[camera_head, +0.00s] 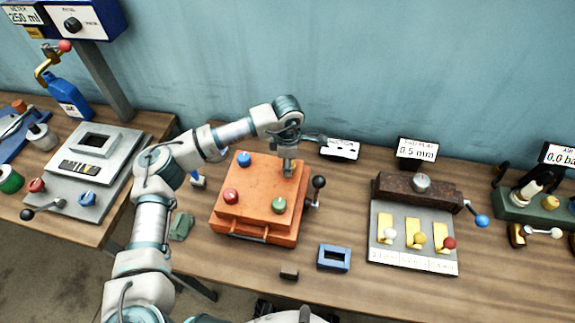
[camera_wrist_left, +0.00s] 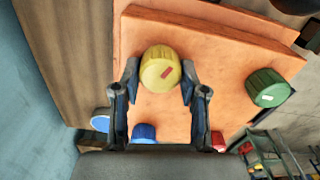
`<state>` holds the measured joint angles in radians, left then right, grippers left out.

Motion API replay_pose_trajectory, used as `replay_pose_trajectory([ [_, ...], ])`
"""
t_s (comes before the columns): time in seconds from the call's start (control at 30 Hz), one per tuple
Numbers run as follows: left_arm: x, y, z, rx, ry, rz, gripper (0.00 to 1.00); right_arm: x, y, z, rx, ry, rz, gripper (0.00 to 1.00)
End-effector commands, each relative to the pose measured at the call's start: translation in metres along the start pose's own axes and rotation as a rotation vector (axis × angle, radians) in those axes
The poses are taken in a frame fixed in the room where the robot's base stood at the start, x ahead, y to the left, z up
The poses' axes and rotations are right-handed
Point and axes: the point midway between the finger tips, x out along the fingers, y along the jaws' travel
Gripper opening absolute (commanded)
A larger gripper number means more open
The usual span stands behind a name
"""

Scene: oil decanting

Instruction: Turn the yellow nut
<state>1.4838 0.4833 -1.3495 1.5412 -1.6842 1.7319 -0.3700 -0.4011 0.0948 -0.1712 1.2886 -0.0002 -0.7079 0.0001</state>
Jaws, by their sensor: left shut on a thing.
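The yellow nut (camera_wrist_left: 160,68) is a ribbed round knob with a red mark on top, on an orange plate (camera_wrist_left: 215,45). My left gripper (camera_wrist_left: 160,85) has one finger on each side of the nut and is shut on it. In the head view my left gripper (camera_head: 288,168) points down at the far right corner of the orange plate (camera_head: 256,185) and hides the nut. On the plate are a red nut (camera_head: 231,196), a green nut (camera_head: 279,205) and a blue nut (camera_head: 243,158).
A black-knobbed lever (camera_head: 318,183) stands right of the plate. A blue-grey frame (camera_head: 333,257) and a small dark block (camera_head: 289,273) lie in front. A panel with yellow slots (camera_head: 413,240) is farther right. Bare wood (camera_head: 345,205) lies between.

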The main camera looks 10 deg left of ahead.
Motion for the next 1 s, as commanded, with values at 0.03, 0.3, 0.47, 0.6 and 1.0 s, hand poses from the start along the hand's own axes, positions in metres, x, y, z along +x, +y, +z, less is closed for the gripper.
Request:
replay_pose_trajectory([
  [0.03, 0.001, 0.002, 0.001, 0.02, -0.004, 0.005, 0.08, -0.001, 0.0, -0.003, 0.001, 0.002, 0.0, 0.0],
  [0.3, 0.0, 0.001, 0.001, 0.095, -0.003, 0.004, 0.08, -0.007, 0.0, -0.011, 0.002, 0.004, 0.001, 0.0],
  [0.47, 0.0, 0.001, 0.001, 0.109, -0.003, 0.004, 0.08, -0.009, 0.0, -0.013, 0.002, 0.007, 0.0, 0.0],
  [0.6, -0.001, 0.001, 0.001, 0.111, -0.003, 0.004, 0.08, -0.009, 0.001, -0.013, 0.002, 0.006, 0.001, 0.0],
  [1.0, -0.001, 0.0, 0.0, 0.11, -0.002, 0.003, 0.68, -0.009, 0.001, -0.013, 0.003, 0.006, 0.001, 0.0],
])
